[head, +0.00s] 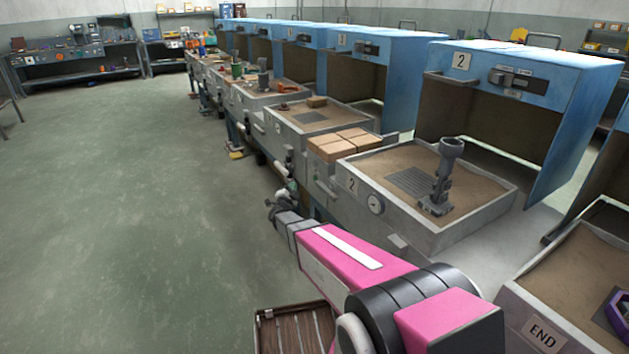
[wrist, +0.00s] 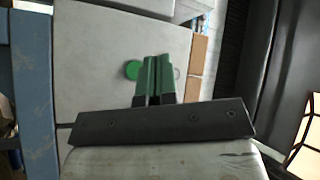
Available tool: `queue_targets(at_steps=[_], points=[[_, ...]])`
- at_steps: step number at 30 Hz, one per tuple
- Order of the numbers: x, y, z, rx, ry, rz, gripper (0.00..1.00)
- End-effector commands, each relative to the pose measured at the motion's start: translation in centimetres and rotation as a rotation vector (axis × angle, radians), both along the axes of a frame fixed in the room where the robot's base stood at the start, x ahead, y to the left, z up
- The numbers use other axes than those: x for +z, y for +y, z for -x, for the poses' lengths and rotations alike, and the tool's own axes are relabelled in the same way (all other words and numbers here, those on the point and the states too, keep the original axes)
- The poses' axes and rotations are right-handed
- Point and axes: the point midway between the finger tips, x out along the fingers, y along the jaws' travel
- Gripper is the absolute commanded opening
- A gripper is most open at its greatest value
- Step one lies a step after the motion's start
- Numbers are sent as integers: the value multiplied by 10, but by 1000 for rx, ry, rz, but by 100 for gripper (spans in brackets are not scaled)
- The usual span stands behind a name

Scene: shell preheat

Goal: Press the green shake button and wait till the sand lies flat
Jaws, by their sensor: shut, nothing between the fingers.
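The green shake button (wrist: 132,70) shows in the wrist view on a pale grey panel (wrist: 92,50). My gripper (wrist: 157,58) is shut and empty, its two green fingers together. The fingers lie just right of the button in that view; I cannot tell their distance from the panel. In the head view my arm reaches down along the front of station 2. The sand (head: 395,168) fills the box (head: 475,232) marked 2. It looks mostly even around a dark grid (head: 411,182) and an upright grey fixture (head: 441,180); fine unevenness is too small to tell.
A blue hood (head: 515,85) stands behind the box. A round gauge (head: 375,203) is on its front. Tan blocks (head: 343,143) sit to its left. Another sand box marked END (head: 542,334) is at right. The floor (head: 120,200) at left is clear.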

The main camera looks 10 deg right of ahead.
Motion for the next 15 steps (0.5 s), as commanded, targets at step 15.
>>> queue_targets(at_steps=[15], points=[[0, -59, -19, -2, 0, 0, 0]])
